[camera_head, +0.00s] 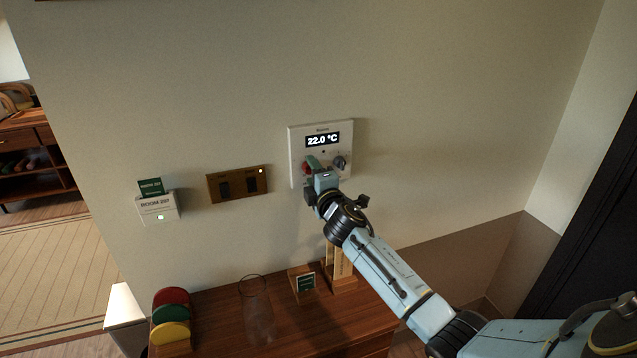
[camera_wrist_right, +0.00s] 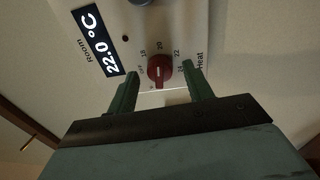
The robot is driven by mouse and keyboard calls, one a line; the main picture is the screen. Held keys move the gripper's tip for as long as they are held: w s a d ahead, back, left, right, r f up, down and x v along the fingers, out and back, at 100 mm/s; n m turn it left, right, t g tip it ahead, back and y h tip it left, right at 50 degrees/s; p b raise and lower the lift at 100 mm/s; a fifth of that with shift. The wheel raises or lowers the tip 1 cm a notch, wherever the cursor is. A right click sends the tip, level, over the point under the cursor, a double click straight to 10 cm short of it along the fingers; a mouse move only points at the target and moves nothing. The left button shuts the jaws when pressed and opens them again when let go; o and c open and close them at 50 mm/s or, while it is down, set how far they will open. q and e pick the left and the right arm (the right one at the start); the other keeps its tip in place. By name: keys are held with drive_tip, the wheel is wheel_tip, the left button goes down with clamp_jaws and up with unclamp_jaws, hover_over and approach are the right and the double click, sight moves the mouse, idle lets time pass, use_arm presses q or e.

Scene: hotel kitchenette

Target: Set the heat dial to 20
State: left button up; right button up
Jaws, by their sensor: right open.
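The thermostat panel (camera_head: 299,139) is on the wall, its display (camera_head: 322,139) reading 22.0 °C. Its red heat dial (camera_head: 306,169) is at the lower left, partly behind my right gripper (camera_head: 320,165). In the wrist view the red dial (camera_wrist_right: 160,70) shows between my two open green fingers (camera_wrist_right: 162,74), one on each side, with gaps visible. Printed marks 18, 20, 22 and 24 curve around the dial, beside the word Heat. My left gripper is not in view.
A dark second knob (camera_head: 340,162) sits right of the red dial. A brass switch plate (camera_head: 238,185) and a room card holder (camera_head: 158,207) are on the wall to the left. Below is a wooden table (camera_head: 215,309) with a glass vase (camera_head: 256,310) and coloured discs (camera_head: 171,317).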

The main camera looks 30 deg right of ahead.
drive_tip(key=b+v, duration=0.1)
drive_tip(key=v, duration=1.2)
drive_tip(key=shift+s, duration=0.15)
drive_tip(key=s+a+f+m+g, duration=0.5)
drive_tip(key=s+f+m+g, duration=0.35)
drive_tip(key=s+f, duration=0.45)
drive_tip(key=s+a+f+m+g+y, duration=0.25)
drive_tip(key=s+a, duration=0.25)
drive_tip(key=s, duration=0.3)
drive_tip(key=s+a+f+m+g+y, duration=0.2)
drive_tip(key=s+a+m+g, duration=0.15)
drive_tip(key=s, duration=0.45)
drive_tip(key=s+f+n+g+b, duration=0.2)
drive_tip(key=f+b, duration=0.5)
drive_tip(key=f, duration=2.6)
drive_tip(key=s+d+f+b, duration=0.2)
drive_tip(key=s+f+b, duration=0.3)
drive_tip(key=s+f, duration=1.1)
wheel_tip(320, 180, down, 3)
drive_tip(key=shift+s+r+m+g, duration=0.2)
drive_tip(key=shift+s+m+g, duration=0.15)
